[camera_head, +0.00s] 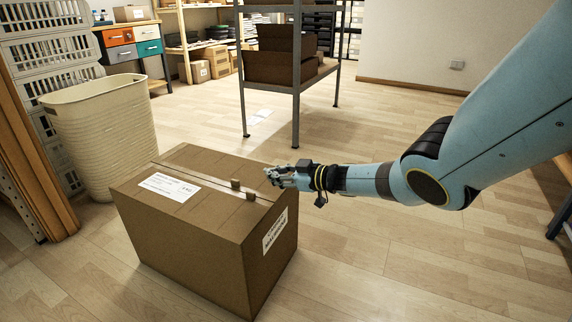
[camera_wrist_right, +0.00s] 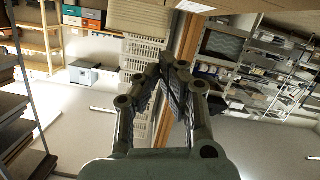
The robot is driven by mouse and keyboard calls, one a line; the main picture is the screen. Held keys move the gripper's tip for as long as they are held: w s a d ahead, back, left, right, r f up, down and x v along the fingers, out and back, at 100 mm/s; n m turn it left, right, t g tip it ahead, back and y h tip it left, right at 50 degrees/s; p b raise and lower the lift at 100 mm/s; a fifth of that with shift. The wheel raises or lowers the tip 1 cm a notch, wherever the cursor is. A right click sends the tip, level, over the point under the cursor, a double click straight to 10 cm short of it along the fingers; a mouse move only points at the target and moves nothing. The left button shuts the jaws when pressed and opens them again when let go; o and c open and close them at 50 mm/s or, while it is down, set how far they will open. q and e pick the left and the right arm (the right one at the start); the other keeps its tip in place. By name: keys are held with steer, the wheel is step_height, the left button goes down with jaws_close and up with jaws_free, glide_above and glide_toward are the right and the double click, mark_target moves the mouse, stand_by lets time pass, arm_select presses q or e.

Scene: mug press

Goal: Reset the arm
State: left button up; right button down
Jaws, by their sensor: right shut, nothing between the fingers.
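My right arm comes in from the right in the head view. Its gripper (camera_head: 272,174) is near the top right edge of a large closed cardboard box (camera_head: 195,260), and I cannot tell whether it touches the box. In the right wrist view the gripper (camera_wrist_right: 170,62) has its fingers drawn together with nothing between them. The box stands on the wooden floor with white labels on its top and side. Two small brown blocks (camera_head: 249,196) show on its top. My left gripper is not in view.
A cream bin (camera_head: 100,135) stands left of the box, near stacked white crates (camera_head: 45,45). A metal shelf unit (camera_head: 297,85) with cardboard trays stands behind. A desk with coloured drawers (camera_head: 133,42) is at the back left. The floor (camera_head: 370,270) right of the box is clear.

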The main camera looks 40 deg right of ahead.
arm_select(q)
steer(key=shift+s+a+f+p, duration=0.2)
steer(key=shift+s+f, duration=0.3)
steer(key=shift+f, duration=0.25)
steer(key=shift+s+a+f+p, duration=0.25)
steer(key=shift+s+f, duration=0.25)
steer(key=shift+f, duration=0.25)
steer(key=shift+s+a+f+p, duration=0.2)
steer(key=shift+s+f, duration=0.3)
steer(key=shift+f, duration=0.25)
arm_select(e)
steer(key=shift+v, duration=1.75)
steer(key=shift+d+f, duration=0.15)
